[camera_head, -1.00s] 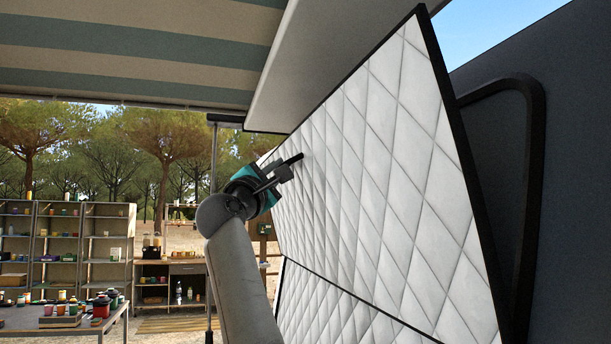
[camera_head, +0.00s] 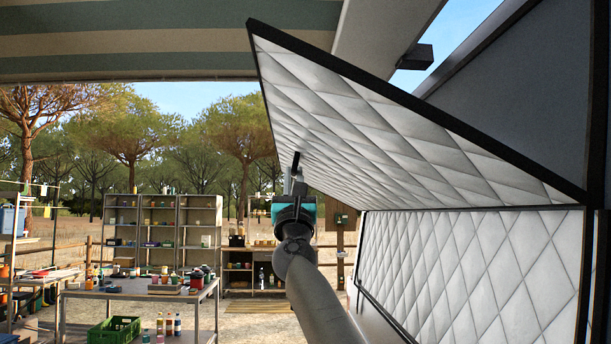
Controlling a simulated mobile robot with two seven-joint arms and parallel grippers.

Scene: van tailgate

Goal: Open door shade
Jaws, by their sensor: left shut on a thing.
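The door shade is a white quilted panel with black edging. Its upper panel (camera_head: 370,115) is tilted up and outward, overhanging to the left. Its lower panel (camera_head: 480,265) stands near upright below, and the two meet along a dark fold line at the right. My left gripper (camera_head: 296,172) is at the left part of the upper panel, at its underside. It is shut on a dark, thin handle (camera_head: 295,163) there; the grip itself is small and partly hidden by the gripper's body. My right gripper is not in view.
A striped awning (camera_head: 150,40) and a pale raised board (camera_head: 385,35) are overhead. A work table (camera_head: 140,290) with jars stands at the lower left, a green crate (camera_head: 115,331) by it. Shelves (camera_head: 160,230) stand behind. Open ground lies between table and shade.

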